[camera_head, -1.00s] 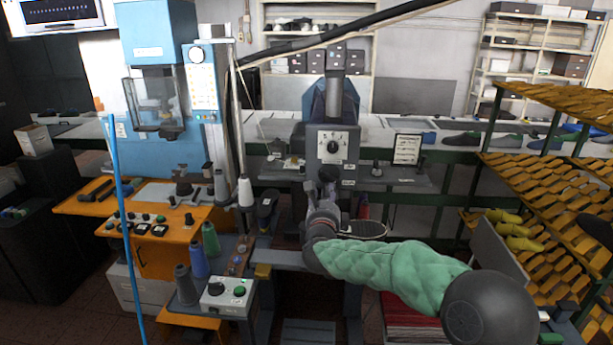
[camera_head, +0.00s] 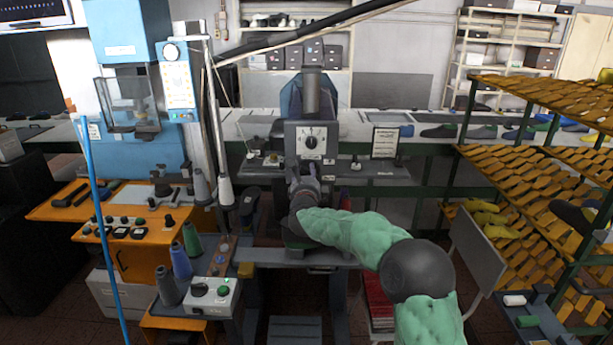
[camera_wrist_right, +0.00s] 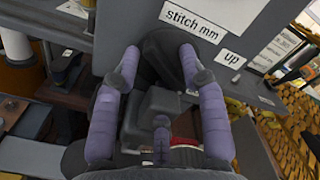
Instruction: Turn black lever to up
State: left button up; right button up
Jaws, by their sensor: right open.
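A black lever (camera_wrist_right: 166,52), seen as a dark rounded shape, sits against the grey machine face in the right wrist view. A label "up" (camera_wrist_right: 230,58) lies to its right and a "stitch mm" label (camera_wrist_right: 190,20) above it. My right gripper (camera_wrist_right: 158,52) is open, its two purple-grey fingers on either side of the dark shape; I cannot tell whether they touch it. In the head view my right gripper (camera_head: 303,172) is in front of the grey machine (camera_head: 299,133), below its dial (camera_head: 311,142), and hides the lever there. My left gripper is not in view.
An orange bench (camera_head: 60,208) with a blue machine (camera_head: 140,150) stands at left. A control box (camera_head: 210,297) and thread cones (camera_head: 180,262) are at lower left of the gripper. A rack of yellow lasts (camera_head: 530,180) stands at right, near my arm.

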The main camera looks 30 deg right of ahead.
grip_shut()
